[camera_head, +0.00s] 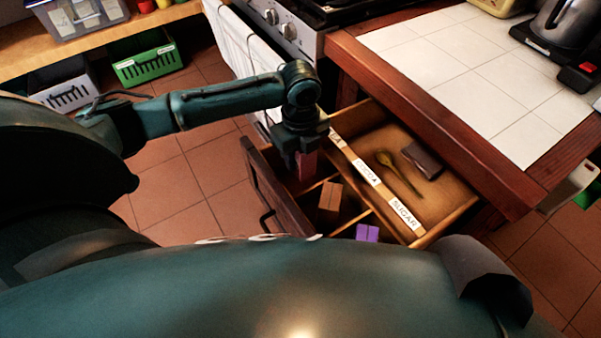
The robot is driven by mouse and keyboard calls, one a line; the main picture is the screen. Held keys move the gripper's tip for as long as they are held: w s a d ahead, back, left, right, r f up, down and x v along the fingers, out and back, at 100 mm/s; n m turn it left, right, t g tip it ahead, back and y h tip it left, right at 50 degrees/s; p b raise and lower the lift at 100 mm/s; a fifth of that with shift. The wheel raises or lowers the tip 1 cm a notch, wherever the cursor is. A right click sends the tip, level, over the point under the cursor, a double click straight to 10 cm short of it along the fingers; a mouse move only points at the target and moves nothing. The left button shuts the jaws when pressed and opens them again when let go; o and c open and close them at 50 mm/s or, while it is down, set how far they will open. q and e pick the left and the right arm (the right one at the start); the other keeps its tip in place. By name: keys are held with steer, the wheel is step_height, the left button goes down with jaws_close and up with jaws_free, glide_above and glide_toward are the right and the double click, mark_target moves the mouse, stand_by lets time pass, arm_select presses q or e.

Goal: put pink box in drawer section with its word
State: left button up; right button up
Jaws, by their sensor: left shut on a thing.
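The pink box (306,165) is in my left gripper (303,153), which is shut on it and points down over the far left section of the open drawer. Only a small part of the box shows below the fingers; I cannot tell whether it touches the drawer floor. The open drawer (438,228) has labels on a divider. One reads SUGAR (404,215), the middle one seems to read COCOA (367,173), and the far one (335,139) is mostly hidden by my gripper. My right gripper is not in view.
A brown box (330,200) and a purple box (367,233) stand in other front sections. The back compartment holds a spoon (400,173) and a dark block (421,161). The countertop edge (440,120) overhangs the drawer's back. A stove (290,30) stands beyond.

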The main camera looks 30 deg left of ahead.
arm_select(q)
steer(key=shift+f, duration=0.55)
step_height(320, 180, down, 4)
steer(key=shift+r+b, duration=0.1)
steer(key=shift+b, duration=0.35)
steer(key=shift+f, duration=0.35)
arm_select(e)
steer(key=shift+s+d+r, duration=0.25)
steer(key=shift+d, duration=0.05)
arm_select(q)
steer(key=shift+f, duration=0.1)
steer(key=o, duration=1)
steer(key=shift+o, duration=0.2)
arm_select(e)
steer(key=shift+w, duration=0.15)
